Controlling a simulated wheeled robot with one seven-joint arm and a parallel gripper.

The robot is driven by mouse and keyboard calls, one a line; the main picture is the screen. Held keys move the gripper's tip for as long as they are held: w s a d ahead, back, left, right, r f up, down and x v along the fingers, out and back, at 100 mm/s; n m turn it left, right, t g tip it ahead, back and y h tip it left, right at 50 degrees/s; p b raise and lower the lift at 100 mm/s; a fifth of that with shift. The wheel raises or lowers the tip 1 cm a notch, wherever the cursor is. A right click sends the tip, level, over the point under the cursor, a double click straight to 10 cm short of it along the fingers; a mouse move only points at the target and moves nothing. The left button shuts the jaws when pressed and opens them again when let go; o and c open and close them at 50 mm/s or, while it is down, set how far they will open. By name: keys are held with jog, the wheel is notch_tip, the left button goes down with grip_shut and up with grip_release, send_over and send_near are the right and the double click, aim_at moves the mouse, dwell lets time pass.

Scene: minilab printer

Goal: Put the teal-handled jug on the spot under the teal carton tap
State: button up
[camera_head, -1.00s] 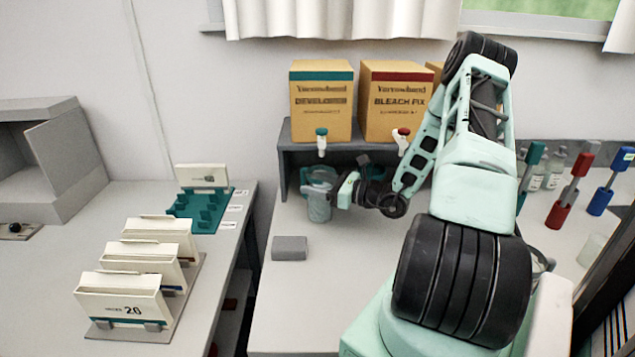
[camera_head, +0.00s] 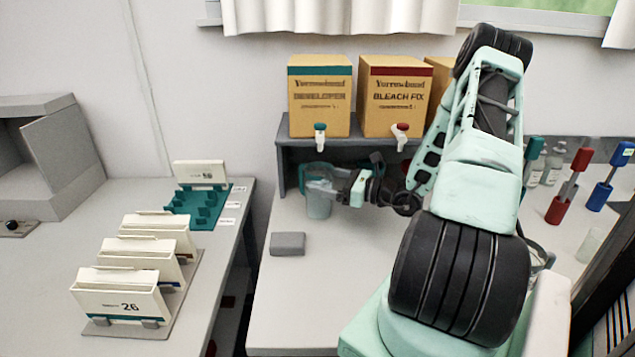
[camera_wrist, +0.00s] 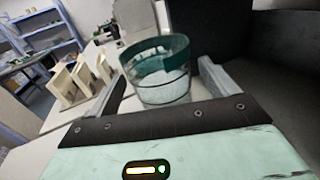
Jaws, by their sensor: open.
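The jug (camera_head: 318,206) is a clear vessel with a teal band at its rim. It stands upright on the bench below the teal tap (camera_head: 320,138) of the developer carton (camera_head: 319,97), which has a teal stripe. In the wrist view the jug (camera_wrist: 161,80) is just beyond my fingers, roughly between their tips. My gripper (camera_head: 335,192) is open and comes in from the right beside the jug; its open fingers also show in the wrist view (camera_wrist: 160,85). I cannot tell whether a finger touches the jug. The spot under it is hidden.
A bleach fix carton (camera_head: 394,98) with a red tap (camera_head: 400,135) stands to the right on the grey shelf (camera_head: 290,150). A grey block (camera_head: 288,244) lies in front on the bench. Colored-handled tools (camera_head: 568,187) stand at right.

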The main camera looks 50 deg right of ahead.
jog(key=b+v, duration=0.1)
jog(key=v, duration=0.7)
jog(key=shift+s+b, duration=0.3)
jog(key=shift+r, duration=0.1)
